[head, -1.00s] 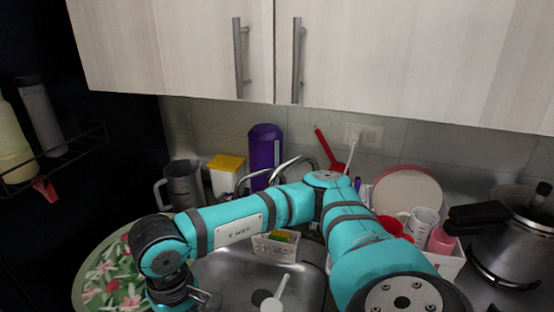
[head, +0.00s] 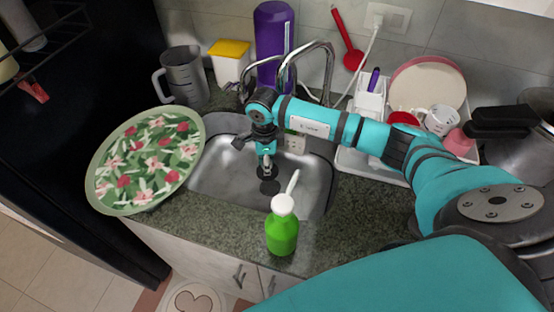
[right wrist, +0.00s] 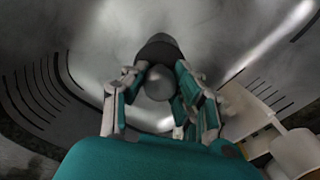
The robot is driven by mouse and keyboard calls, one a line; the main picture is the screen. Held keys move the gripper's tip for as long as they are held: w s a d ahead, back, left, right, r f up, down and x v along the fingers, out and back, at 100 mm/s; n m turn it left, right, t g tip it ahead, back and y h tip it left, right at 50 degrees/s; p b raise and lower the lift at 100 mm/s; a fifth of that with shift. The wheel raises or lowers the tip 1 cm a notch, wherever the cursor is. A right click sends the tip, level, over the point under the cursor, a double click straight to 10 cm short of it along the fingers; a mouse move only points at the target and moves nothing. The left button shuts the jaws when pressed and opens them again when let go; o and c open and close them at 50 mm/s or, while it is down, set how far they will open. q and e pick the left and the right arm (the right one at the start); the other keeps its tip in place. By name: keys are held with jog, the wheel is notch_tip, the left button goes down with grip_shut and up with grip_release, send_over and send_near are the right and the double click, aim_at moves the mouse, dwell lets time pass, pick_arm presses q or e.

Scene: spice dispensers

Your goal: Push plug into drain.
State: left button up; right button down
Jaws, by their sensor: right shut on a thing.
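The sink basin (head: 311,192) is steel, and a dark round drain spot (head: 270,187) shows on its floor. My right gripper (head: 266,163) reaches down into the basin, just behind that spot in the head view. In the right wrist view my right gripper (right wrist: 158,76) is shut on the plug (right wrist: 160,83), which has a rounded grey knob and a dark rim. The plug is low over or near the basin floor. I cannot tell whether it touches the floor or sits in the drain. My left gripper is not in view.
A green soap bottle (head: 282,233) stands at the sink's front edge. A floral tray (head: 104,150) lies left. The faucet (head: 328,70) and purple container (head: 272,45) are behind. A dish rack (head: 360,160) with cups stands right, beside a pot (head: 525,150).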

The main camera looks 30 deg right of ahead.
aim_at(270, 190)
jog(key=shift+d+f+m, duration=0.35)
jog(key=shift+f+m, duration=0.15)
jog(key=shift+w+d+f+m, duration=0.1)
jog(key=shift+f+m, duration=0.1)
jog(key=shift+m, duration=0.1)
jog(key=shift+f+b, duration=0.2)
jog(key=shift+b, duration=0.15)
jog(key=shift+f+b, duration=0.8)
jog(key=shift+f, duration=0.1)
notch_tip(270, 190, down, 4)
jog(key=b, duration=0.3)
jog(key=shift+w+r, duration=0.1)
jog(key=shift+r, duration=0.05)
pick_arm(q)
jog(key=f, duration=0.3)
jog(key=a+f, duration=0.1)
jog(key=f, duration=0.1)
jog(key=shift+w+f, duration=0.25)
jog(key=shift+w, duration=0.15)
